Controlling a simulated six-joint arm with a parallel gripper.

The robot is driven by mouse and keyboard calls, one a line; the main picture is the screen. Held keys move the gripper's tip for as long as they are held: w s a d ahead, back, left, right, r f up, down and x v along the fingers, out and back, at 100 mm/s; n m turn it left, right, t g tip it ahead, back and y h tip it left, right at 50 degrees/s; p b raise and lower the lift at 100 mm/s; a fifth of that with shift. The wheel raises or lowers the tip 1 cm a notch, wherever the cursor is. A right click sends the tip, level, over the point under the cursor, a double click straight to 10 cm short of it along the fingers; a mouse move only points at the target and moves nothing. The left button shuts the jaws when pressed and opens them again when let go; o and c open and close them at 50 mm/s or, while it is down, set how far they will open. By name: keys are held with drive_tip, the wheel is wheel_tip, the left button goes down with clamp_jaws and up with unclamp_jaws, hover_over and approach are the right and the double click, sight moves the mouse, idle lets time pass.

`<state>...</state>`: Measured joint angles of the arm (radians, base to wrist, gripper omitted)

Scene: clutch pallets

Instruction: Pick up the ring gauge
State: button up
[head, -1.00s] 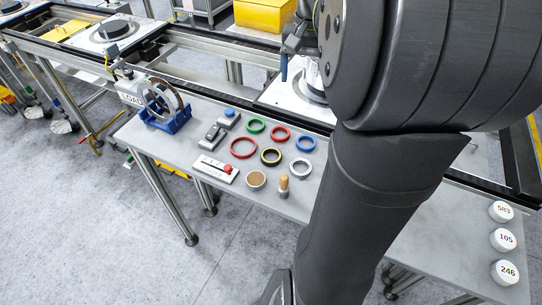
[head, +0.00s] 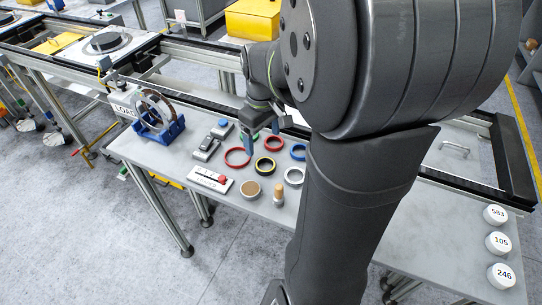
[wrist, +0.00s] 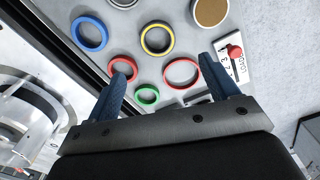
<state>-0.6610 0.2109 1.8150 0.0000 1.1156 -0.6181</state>
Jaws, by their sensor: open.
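Several rings lie flat on the grey table: a larger red ring (head: 238,166), a black-and-yellow ring (head: 265,174), a silver ring (head: 294,185), a blue ring (head: 298,159) and a smaller red one. I cannot tell by look which one is the ring gauge. My gripper (head: 262,138) is open and empty above the back of the ring group. In the wrist view its fingers point over the larger red ring (wrist: 166,74), the smaller red ring (wrist: 113,70) and the green ring (wrist: 138,96). The black-and-yellow ring (wrist: 142,39) lies beyond the fingertips. The green ring is mostly hidden in the head view.
A blue stand (head: 165,133) holds a large ring at the table's left end. A white plate with a red knob (head: 211,180), a tan disc (head: 251,190) and a wooden-topped peg (head: 278,195) stand in front. White numbered discs (head: 498,243) lie far right.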

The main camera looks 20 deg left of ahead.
sight(265, 167)
wheel_tip(265, 167, down, 10)
drive_tip(key=shift+w+d+r, duration=0.1)
drive_tip(key=shift+r, duration=0.1)
drive_tip(key=c, duration=1.2)
drive_tip(key=shift+o, duration=0.2)
drive_tip(key=shift+r, duration=0.1)
